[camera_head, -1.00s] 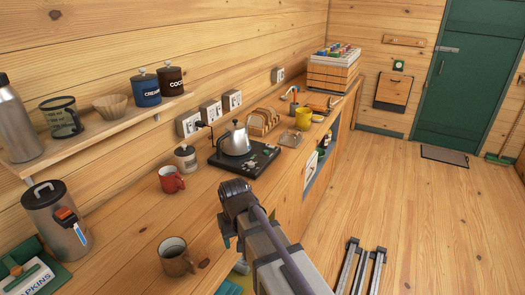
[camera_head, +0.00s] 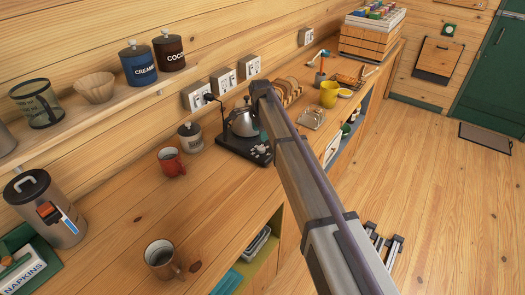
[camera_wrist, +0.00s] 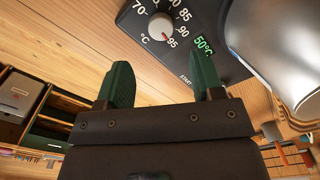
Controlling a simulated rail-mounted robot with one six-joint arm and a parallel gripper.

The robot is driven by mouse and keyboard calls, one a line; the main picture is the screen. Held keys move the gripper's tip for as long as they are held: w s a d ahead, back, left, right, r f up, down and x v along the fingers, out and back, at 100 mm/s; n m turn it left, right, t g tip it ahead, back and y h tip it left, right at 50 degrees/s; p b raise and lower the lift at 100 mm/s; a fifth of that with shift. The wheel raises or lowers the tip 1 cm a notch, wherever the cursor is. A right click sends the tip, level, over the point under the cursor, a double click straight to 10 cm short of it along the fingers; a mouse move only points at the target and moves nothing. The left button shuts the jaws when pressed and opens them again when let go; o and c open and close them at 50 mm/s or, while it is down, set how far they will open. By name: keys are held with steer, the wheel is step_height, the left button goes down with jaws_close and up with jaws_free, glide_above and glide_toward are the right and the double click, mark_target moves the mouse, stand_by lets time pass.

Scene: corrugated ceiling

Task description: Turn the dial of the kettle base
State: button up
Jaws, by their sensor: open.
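The black kettle base (camera_head: 232,147) sits on the wooden counter with the shiny metal kettle (camera_head: 243,126) on it. In the wrist view the base (camera_wrist: 140,10) shows a pale round dial (camera_wrist: 162,26) with a red pointer mark near 95, a printed temperature scale and a green display (camera_wrist: 203,45) reading 50°C. The kettle's metal side (camera_wrist: 285,45) fills the upper right. My gripper (camera_wrist: 163,82) is open and empty. Its two green fingers point at the base, one on each side of the dial's line, with the tips short of the dial and apart from it.
A toast rack (camera_head: 287,92) and a glass dish (camera_head: 311,117) lie to the right. Wall sockets (camera_head: 223,81) are behind. The front counter is mostly clear.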

mark_target(261, 148)
step_height(261, 148, down, 8)
steer(key=b, duration=0.6)
steer(key=shift+f, duration=0.15)
steer(key=shift+d, duration=0.1)
steer(key=shift+c, duration=0.2)
steer(key=c, duration=0.9)
